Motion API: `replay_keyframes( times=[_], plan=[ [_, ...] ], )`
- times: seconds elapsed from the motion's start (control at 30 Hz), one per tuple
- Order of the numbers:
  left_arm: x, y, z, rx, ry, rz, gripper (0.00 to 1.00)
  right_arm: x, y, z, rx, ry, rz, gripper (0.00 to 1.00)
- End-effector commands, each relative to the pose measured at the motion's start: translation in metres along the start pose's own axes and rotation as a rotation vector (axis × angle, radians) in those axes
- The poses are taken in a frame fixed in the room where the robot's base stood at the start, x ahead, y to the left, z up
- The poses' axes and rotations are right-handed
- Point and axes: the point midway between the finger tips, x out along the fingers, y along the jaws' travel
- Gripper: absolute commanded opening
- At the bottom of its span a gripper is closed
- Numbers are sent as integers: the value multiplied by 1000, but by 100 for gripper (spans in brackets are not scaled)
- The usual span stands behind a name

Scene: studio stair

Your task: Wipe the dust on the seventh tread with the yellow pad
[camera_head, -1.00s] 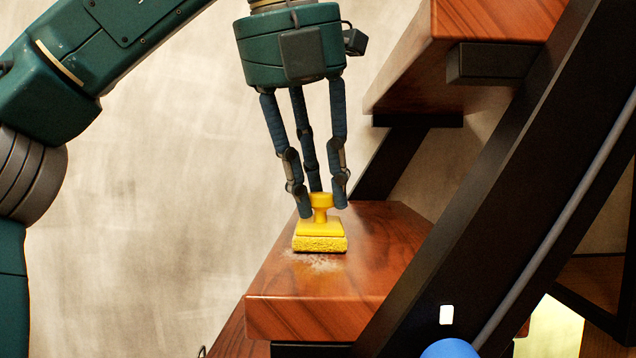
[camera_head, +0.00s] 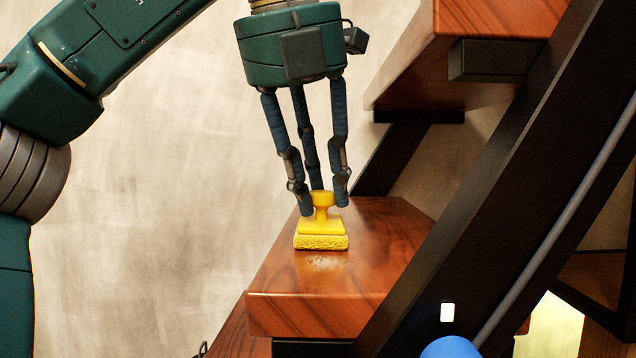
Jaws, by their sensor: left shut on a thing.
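The yellow pad (camera_head: 321,235) has a knob handle on top and a rough yellow underside. My left gripper (camera_head: 323,200) points down and is shut on the pad's knob. The pad rests on or just over a reddish-brown wooden tread (camera_head: 330,292), with its long side across the tread. A faint pale patch of dust (camera_head: 322,262) shows on the tread just in front of the pad. The wood under the pad is hidden. My right gripper is not in view.
A higher tread (camera_head: 490,20) overhangs at the upper right. A thick black stringer (camera_head: 500,190) runs diagonally along the right side of the treads. A plain beige wall (camera_head: 160,180) stands behind. A blue rounded thing (camera_head: 450,348) shows at the bottom edge.

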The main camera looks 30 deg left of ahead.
Motion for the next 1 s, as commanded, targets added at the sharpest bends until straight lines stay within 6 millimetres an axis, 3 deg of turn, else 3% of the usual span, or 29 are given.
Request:
replay_keyframes(
  times=[1.0],
  plan=[
    [24, 21, 57, -1, 1, 2, 0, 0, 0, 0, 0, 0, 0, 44]
  ],
)
